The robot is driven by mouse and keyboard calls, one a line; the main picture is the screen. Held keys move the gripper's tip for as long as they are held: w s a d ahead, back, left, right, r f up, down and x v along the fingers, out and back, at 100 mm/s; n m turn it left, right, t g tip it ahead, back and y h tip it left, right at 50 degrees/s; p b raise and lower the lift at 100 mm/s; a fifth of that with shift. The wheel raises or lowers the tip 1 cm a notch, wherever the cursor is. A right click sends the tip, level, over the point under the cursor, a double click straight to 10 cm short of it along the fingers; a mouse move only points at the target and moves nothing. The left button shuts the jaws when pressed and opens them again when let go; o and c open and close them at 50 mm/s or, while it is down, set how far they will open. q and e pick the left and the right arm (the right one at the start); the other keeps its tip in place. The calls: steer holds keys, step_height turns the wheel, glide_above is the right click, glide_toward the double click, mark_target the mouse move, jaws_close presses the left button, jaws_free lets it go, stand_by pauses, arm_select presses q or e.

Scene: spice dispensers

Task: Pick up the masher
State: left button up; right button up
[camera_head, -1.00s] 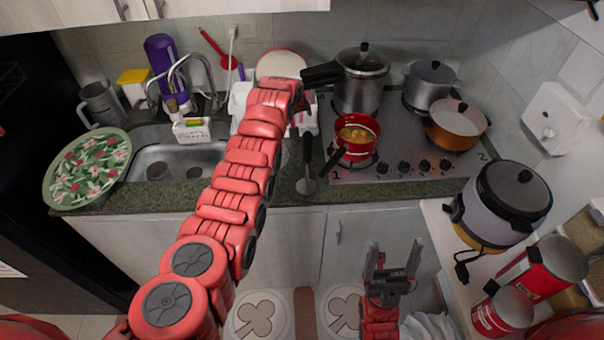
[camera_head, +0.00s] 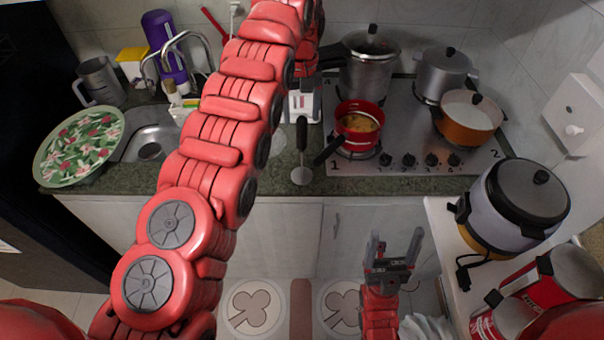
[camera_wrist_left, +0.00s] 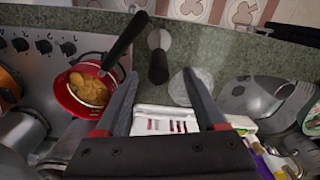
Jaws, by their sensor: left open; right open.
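The masher (camera_head: 302,153) lies on the green counter just left of the stove, its dark handle toward the back and its round metal end near the front edge. In the left wrist view the masher (camera_wrist_left: 158,58) shows beyond my open fingertips, roughly between them and not touching. My left gripper (camera_wrist_left: 160,80) is open and empty above the counter; in the head view it points down behind the masher, partly hidden by my arm. My right gripper (camera_head: 394,248) is open and empty, low in front of the cabinets.
A red pot (camera_head: 358,128) with food stands on the stove right of the masher, its dark handle reaching close to it. A white tray (camera_wrist_left: 165,112) lies on the counter beneath the left gripper. A rice cooker (camera_head: 514,200) stands on the right shelf.

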mark_target(302, 140)
arm_select(q)
steer(key=shift+w+a+f+p, duration=0.1)
steer(key=shift+f+p, duration=0.25)
steer(key=shift+f, duration=1)
steer(key=shift+f+p, duration=0.35)
steer(key=shift+p, duration=0.1)
steer(key=shift+f, duration=0.45)
steer(key=shift+f+p, duration=0.3)
steer(key=shift+p, duration=0.3)
step_height(302, 140, down, 4)
steer(key=p, duration=0.2)
steer(key=shift+f+p, duration=0.25)
steer(key=shift+p, duration=0.15)
steer(key=shift+w+f, duration=0.1)
steer(key=shift+f, duration=0.1)
jaws_close()
